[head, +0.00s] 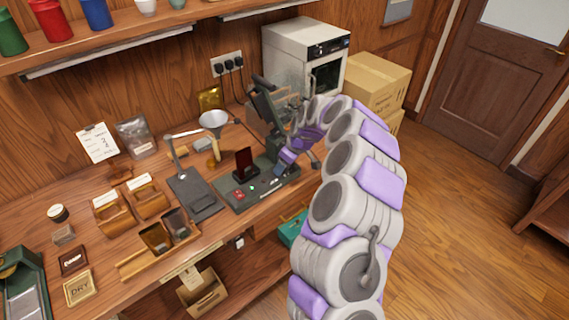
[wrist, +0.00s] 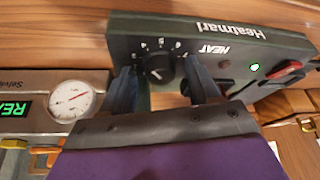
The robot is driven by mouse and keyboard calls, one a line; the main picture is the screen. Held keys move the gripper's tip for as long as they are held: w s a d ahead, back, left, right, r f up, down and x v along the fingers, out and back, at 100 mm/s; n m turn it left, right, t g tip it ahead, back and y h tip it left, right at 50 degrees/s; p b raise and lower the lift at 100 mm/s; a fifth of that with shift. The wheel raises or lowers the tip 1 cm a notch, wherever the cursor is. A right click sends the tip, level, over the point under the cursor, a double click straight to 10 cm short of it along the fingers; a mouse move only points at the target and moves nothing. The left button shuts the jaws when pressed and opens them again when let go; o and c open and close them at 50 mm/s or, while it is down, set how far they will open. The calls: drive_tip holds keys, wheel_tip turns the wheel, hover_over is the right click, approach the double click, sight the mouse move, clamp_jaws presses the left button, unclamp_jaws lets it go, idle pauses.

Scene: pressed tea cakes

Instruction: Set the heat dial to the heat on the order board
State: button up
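The heat dial (wrist: 160,68) is a round black knob on the dark green "Heatmari" panel (wrist: 225,45), beside the word HEAT, with small white marks around it. A pale pointer line shows on the knob; the number it points at is too small to tell. My gripper (wrist: 160,84) is open, with one finger on each side of the dial and gaps visible between. In the head view my gripper (head: 284,165) is at the right end of the press (head: 250,187).
A green light (wrist: 254,67) and a red switch (wrist: 285,72) sit on the panel right of the dial. A gauge (wrist: 73,101) is at left.

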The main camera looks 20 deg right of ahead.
drive_tip(key=shift+r, duration=0.1)
drive_tip(key=p+v, duration=0.3)
drive_tip(key=v, duration=1.4)
drive_tip(key=shift+s+d, duration=0.1)
